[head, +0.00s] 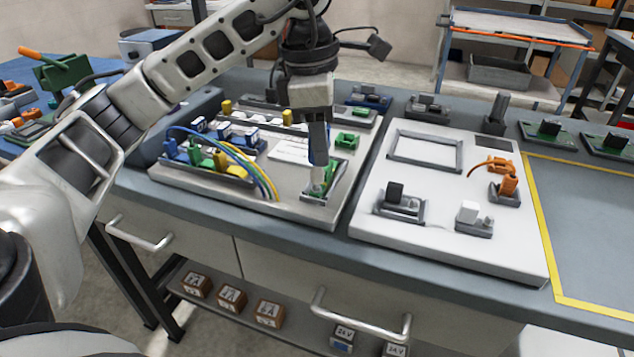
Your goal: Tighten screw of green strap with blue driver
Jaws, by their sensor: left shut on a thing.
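My left gripper (318,122) points straight down over the right part of the left light-grey board. It is shut on the blue driver (318,152), whose blue body shows just below the fingers. The driver stands upright, with its lower end at a grey fixture (316,199). A green part (337,178), which looks like the green strap, sits in that fixture just right of the driver. The screw is hidden, and I cannot tell whether the driver's tip touches it. My right gripper is not in view.
Blue, green and yellow wires (246,164) loop close left of the driver. A small green block (347,140) lies behind it. The white board (455,235) to the right carries a grey frame (425,150) and an orange plug (508,184). The yellow-marked area (590,235) is clear.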

